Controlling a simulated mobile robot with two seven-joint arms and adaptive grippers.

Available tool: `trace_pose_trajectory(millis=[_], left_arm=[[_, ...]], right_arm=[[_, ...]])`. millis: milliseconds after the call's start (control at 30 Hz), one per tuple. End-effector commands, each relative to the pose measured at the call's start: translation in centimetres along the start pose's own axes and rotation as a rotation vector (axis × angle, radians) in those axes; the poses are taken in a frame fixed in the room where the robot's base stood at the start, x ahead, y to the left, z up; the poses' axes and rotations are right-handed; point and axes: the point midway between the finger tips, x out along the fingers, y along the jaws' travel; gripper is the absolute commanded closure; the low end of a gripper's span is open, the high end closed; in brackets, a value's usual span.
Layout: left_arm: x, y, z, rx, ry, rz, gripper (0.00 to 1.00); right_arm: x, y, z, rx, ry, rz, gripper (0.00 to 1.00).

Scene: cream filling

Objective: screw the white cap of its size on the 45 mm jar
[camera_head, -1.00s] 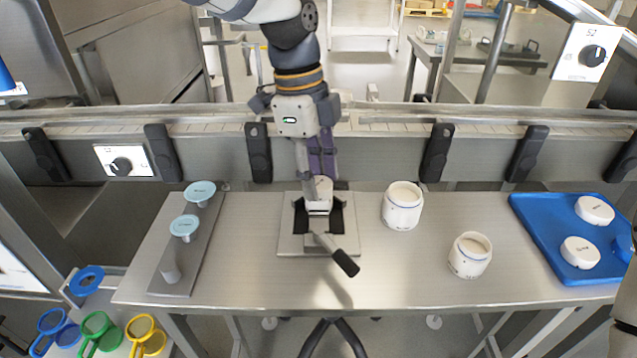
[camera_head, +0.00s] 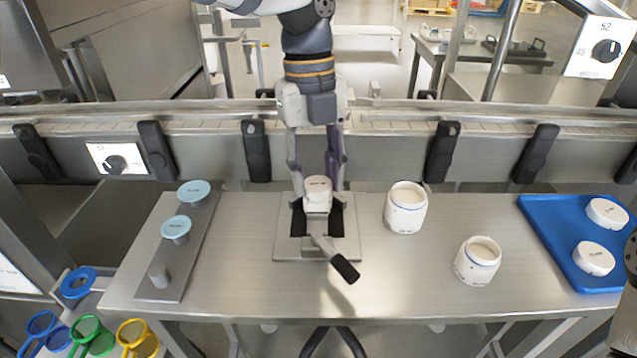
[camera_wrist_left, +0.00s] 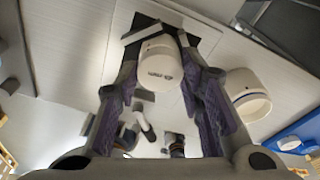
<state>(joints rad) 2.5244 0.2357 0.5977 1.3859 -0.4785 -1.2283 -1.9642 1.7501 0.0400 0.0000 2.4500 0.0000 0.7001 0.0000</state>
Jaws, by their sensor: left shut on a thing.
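My left gripper (camera_head: 319,186) points down over the metal clamp (camera_head: 283,246) in the middle of the table. Its fingers stand on either side of a labelled white cap (camera_head: 318,184) and are shut on it; the cap also shows between the fingertips in the left wrist view (camera_wrist_left: 160,62). The cap sits on top of a small white jar (camera_head: 317,205) held between the dark clamp jaws. The seam between cap and jar is too small to judge. The label is too small to read surely. My right gripper is out of view.
Two larger white jars (camera_head: 406,206) (camera_head: 478,261) stand right of the clamp. A blue tray (camera_head: 548,225) at the right holds white caps (camera_head: 607,212) (camera_head: 594,258). A rack (camera_head: 157,292) with pale blue discs (camera_head: 194,192) stands left. The clamp's black-handled lever (camera_head: 344,268) sticks out frontward.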

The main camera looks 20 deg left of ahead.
Motion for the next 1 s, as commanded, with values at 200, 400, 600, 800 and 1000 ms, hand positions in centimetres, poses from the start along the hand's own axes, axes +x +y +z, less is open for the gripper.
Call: trace_pose_trajectory(millis=[200,400,600,800,1000], left_arm=[[0.17,-0.14,0.04,0.204,0.003,0.031,0.9],[0.06,-0.12,0.02,0.208,0.001,0.031,0.9],[0.38,-0.28,0.0,0.458,0.006,0.071,0.9],[0.16,-0.35,-0.07,0.704,0.003,0.106,0.9],[0.1,-0.34,-0.08,0.702,0.002,0.105,0.56]], right_arm=[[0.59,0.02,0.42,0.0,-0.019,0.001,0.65],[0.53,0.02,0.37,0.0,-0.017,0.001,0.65],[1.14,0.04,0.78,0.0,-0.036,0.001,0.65],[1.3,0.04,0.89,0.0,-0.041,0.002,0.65],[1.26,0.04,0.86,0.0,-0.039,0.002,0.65]])
